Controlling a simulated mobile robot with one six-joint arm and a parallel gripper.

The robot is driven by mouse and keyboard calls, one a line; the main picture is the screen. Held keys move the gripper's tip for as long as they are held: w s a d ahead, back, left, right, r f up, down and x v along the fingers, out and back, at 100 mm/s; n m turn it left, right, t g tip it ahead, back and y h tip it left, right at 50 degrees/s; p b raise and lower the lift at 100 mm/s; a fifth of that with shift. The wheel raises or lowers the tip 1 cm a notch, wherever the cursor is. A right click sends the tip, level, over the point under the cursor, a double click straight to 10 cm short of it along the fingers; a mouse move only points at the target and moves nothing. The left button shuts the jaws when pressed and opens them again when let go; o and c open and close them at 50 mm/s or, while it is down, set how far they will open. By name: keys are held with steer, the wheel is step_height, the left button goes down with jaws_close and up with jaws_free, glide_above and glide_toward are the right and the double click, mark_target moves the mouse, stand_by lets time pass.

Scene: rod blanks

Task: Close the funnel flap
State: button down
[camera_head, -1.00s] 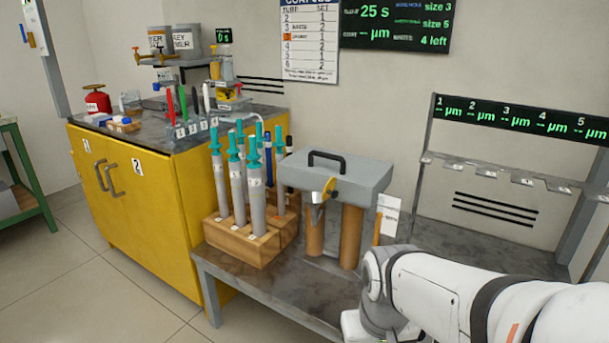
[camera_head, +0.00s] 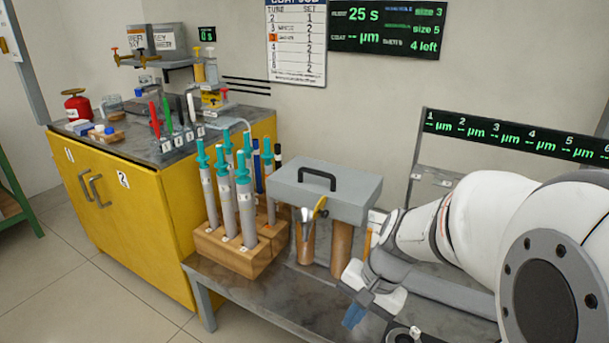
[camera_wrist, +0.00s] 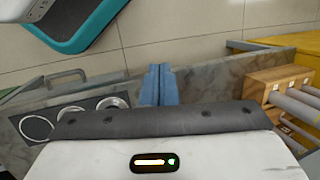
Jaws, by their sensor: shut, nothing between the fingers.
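A grey box (camera_head: 325,187) with a black handle stands over two brown cylinders on the bench.
A wooden rack (camera_head: 238,252) of grey tubes with teal tops stands left of the box. The yellow cabinet (camera_head: 130,225) is further left. A panel with several round rings (camera_wrist: 75,119) lies left of the fingers in the wrist view.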

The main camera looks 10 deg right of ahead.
steer(key=w+d+r+m+t+y+p, duration=0.2)
steer(key=w+d+r+m+t+p, duration=0.1)
steer(key=w+d+r+m+p, duration=0.45)
steer(key=w+d+r+m+t+y+p, duration=0.3)
steer(key=w+d+r+m+t+p, duration=0.1)
steer(key=w+m+p, duration=0.6)
steer(key=w+a+f+b, duration=0.1)
steer(key=w+a+f, duration=0.1)
steer(key=w+a, duration=0.1)
steer(key=w+a+f+m+b, duration=0.1)
steer(key=w+a+f, duration=0.1)
steer(key=a, duration=0.4)
steer(key=shift+w+a+f, duration=0.3)
steer(key=shift+w+f, duration=0.1)
steer(key=shift+f, duration=0.15)
